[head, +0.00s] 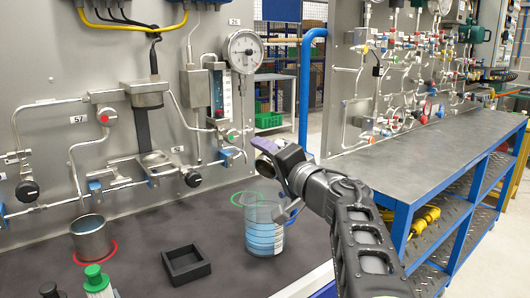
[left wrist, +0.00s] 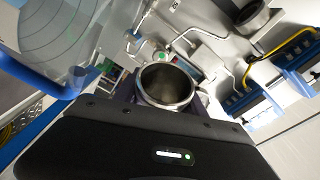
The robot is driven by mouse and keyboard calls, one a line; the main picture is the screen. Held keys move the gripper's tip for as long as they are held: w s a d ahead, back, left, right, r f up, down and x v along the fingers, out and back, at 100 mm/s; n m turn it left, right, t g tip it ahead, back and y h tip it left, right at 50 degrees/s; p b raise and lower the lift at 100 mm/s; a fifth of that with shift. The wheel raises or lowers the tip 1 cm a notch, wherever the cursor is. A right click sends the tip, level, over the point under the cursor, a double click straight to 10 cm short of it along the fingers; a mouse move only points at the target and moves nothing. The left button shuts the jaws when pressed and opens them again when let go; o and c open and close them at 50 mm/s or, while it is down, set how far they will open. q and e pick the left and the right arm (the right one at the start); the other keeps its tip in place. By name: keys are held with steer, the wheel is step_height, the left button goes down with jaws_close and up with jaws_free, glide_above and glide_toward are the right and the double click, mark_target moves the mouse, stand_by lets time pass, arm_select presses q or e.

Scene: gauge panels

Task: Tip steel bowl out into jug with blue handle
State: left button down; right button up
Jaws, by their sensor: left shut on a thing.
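My left gripper (head: 266,152) is raised just above the clear jug (head: 264,238), whose blue handle is on its right side, partly behind my gripper. The jug's lower part looks blue; I cannot tell its contents. In the left wrist view the steel bowl (left wrist: 167,88), round with a bright rim and dark inside, sits between my fingers, and the gripper is shut on it. In the head view the bowl is mostly hidden by my gripper. The jug and its blue handle (left wrist: 42,82) also show at the left of the wrist view. My right gripper is not in view.
A steel cup (head: 92,240) stands in a red ring at the left. A green ring (head: 238,199) lies by the jug. A black square tray (head: 186,277) and green-topped bottle (head: 97,280) are in front. The panel with pipes and a gauge (head: 244,50) stands behind.

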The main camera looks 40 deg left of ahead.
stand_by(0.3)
arm_select(q)
steer(key=shift+w+m+p, duration=0.15)
steer(key=shift+m+p, duration=0.15)
steer(key=shift+p, duration=0.6)
steer(key=shift+w+f+p, duration=0.1)
steer(key=shift+p, duration=0.25)
steer(key=shift+f+m+h, duration=0.15)
steer(key=shift+m+h, duration=0.15)
